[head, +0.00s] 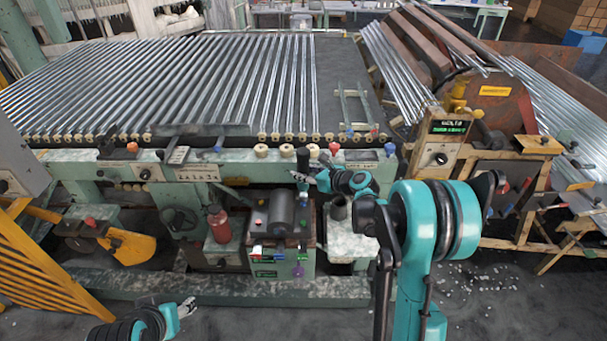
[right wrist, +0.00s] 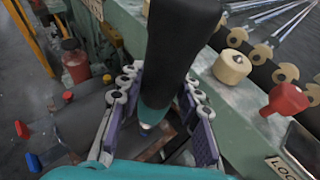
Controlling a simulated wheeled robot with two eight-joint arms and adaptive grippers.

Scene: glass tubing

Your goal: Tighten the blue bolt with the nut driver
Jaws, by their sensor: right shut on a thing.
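The nut driver's thick black handle (head: 303,158) stands roughly upright in my right gripper (head: 307,180), above the grey-green box by the machine's front rail. In the right wrist view the handle (right wrist: 182,45) runs down between the pads of my right gripper (right wrist: 160,112), which is shut on it. The tool's lower end is mostly hidden. Small blue pieces show on the rail at right (head: 389,149), on the rail at left (head: 218,150) and on the box front (head: 279,256); I cannot tell which is the blue bolt. My left gripper (head: 187,307) is low at bottom left, away from the machine; its opening is unclear.
The box carries a dark cylinder (head: 283,208). A red knob (right wrist: 286,100) and cream rollers (right wrist: 232,67) line the rail close to my right gripper. A red bottle (head: 219,224) stands left of the box. Glass tubes (head: 180,85) cover the bed behind. Open floor lies in front.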

